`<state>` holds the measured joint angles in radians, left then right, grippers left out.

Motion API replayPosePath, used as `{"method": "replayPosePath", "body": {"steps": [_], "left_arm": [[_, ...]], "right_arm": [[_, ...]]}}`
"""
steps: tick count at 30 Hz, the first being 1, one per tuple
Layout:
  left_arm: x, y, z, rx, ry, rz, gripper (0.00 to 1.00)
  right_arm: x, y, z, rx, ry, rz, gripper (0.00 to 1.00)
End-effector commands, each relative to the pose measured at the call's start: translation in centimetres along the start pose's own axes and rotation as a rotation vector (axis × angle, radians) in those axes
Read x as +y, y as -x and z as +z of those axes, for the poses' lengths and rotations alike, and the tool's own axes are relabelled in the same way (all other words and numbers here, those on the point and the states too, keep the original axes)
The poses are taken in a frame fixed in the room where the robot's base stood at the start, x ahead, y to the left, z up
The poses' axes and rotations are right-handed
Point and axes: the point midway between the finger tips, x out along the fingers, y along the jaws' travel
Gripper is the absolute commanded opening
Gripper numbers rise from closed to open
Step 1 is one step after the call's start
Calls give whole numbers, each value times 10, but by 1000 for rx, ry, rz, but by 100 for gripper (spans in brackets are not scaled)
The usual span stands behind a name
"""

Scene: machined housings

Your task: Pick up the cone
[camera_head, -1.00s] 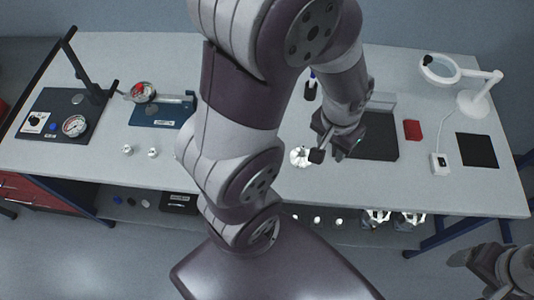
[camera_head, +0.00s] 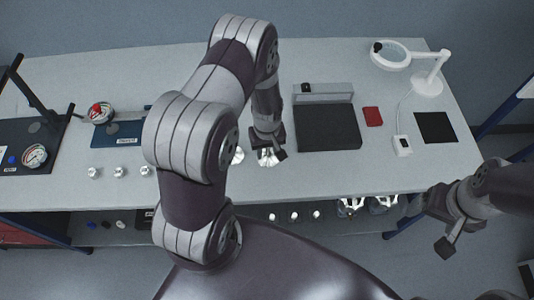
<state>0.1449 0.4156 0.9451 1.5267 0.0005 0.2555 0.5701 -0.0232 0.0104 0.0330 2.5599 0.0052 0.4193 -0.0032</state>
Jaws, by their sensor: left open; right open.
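I cannot tell for sure which thing is the cone. A shiny metal piece (camera_head: 268,158) stands on the bench directly at my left gripper, partly covered by its fingers. My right gripper (camera_head: 441,224) is open and empty, in front of the bench at the right.
Gauges (camera_head: 34,156) and small metal knobs (camera_head: 120,171) are at left. A lower shelf holds shiny housings (camera_head: 350,205).

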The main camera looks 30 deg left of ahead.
Motion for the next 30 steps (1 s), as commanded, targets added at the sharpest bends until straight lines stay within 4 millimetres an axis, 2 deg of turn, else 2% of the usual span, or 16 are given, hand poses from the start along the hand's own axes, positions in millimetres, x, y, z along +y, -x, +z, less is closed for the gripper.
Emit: {"method": "replayPosePath", "body": {"steps": [3, 8, 9, 11, 12, 13, 24, 30], "left_arm": [[0, -9, 0, 0, -1, 0, 41], [0, -9, 0, 1, -1, 1, 41], [0, -9, 0, 1, -1, 1, 35], [0, -9, 0, 1, -1, 1, 15], [0, -9, 0, 1, -1, 1, 2], [0, -9, 0, 1, -1, 1, 0], [1, -6, -1, 3, -1, 2, 0], [1, 17, -2, 6, -1, 4, 0]], "right_arm": [[0, 1, 0, -1, 0, 0, 82], [0, 0, 0, -1, 0, 0, 82], [0, 0, 0, -1, 0, 0, 82], [0, 0, 0, -1, 0, 0, 82], [0, 0, 0, -1, 0, 0, 82], [0, 0, 0, -1, 0, 0, 82], [0, 0, 0, -1, 0, 0, 82], [0, -7, 1, -1, 0, 0, 82]]}}
